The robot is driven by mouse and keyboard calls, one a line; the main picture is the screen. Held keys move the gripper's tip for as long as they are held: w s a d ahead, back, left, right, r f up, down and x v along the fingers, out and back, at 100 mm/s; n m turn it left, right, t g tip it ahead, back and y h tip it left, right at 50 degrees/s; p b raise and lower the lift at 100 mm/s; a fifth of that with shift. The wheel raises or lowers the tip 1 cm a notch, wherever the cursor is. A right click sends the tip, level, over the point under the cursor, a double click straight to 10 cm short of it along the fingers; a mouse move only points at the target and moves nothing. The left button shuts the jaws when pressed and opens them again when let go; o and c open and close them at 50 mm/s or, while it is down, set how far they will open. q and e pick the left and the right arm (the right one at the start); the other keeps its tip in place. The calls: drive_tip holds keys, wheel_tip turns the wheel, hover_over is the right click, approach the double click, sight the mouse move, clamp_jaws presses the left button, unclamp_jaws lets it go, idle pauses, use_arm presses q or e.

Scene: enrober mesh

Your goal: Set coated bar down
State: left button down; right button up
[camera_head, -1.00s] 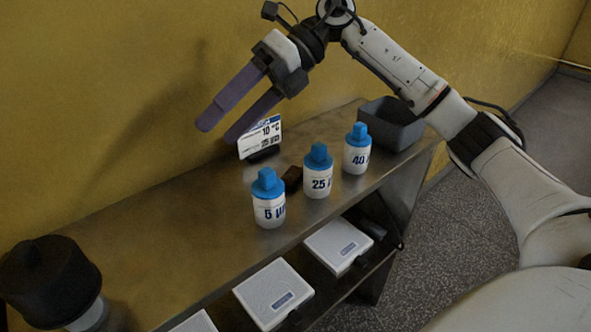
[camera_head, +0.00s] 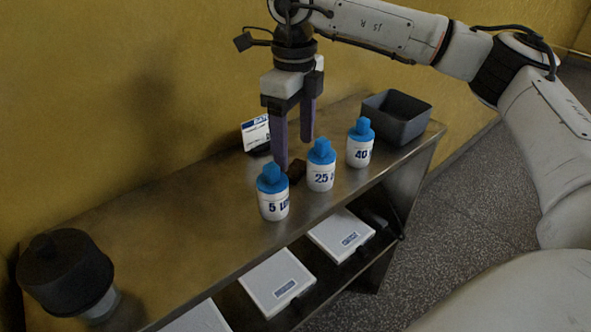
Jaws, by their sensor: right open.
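A small dark brown block (camera_head: 297,172), which looks like the coated bar, lies on the metal bench top (camera_head: 190,215) among the bottles. It is partly hidden behind the bottle marked 5 and my nearer finger. My right gripper (camera_head: 294,157) points straight down with its two purple fingers open and apart. Its fingertips are close to the block; I cannot tell whether they are above it or behind it. Nothing shows between the fingers. My left gripper is not in view.
Blue-capped bottles marked 5 (camera_head: 273,205), 25 (camera_head: 321,175) and 40 (camera_head: 360,153) stand along the bench. A white sign (camera_head: 256,133) and a grey bin (camera_head: 421,124) are behind. A black-topped object (camera_head: 65,272) stands left. White boxes (camera_head: 277,283) sit on the lower shelf.

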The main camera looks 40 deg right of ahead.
sight(295, 168)
drive_tip(key=shift+d+f, duration=0.15)
drive_tip(key=shift+f, duration=2.2)
drive_tip(key=c, duration=0.9)
